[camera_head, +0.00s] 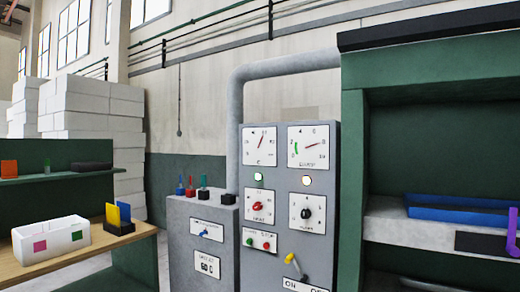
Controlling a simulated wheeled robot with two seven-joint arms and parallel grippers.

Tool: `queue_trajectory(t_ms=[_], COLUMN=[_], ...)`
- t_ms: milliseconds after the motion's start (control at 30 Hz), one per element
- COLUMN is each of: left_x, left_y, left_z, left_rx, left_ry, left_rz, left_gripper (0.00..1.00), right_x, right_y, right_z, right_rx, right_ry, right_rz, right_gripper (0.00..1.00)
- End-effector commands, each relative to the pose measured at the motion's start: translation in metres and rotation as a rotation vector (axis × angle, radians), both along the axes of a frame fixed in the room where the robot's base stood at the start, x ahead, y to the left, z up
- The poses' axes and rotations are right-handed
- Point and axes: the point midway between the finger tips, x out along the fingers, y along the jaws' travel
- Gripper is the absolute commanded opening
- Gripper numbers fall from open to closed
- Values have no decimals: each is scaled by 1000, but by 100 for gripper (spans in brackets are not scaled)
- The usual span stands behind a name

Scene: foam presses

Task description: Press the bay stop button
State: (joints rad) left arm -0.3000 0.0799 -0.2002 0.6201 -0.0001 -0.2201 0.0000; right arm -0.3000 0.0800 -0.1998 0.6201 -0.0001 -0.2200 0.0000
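A grey control cabinet (285,165) stands in the middle of the view. A small white plate (257,232) low on its left side carries two buttons. The green button (249,241) is on the left and the red button (266,245) is on the right. The lettering above them seems to read start and stop, but it is small. I cannot read the word bay anywhere. Neither of my grippers is in view, so nothing shows touching the buttons.
A green press (425,150) with a blue tray (450,208) stands right; a wooden bench (70,264) stands left.

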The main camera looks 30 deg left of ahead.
Motion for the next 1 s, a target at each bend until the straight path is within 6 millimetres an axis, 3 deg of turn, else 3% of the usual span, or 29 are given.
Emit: queue_trajectory(t_ms=[200, 400, 1000], left_x=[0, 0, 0], left_y=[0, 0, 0], left_z=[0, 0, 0], left_rx=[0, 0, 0], left_ry=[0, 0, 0], left_rz=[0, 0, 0], left_gripper=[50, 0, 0], right_x=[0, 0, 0], right_y=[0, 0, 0], right_z=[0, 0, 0], right_rx=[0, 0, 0], right_ry=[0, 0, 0], right_rz=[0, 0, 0], right_gripper=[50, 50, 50])
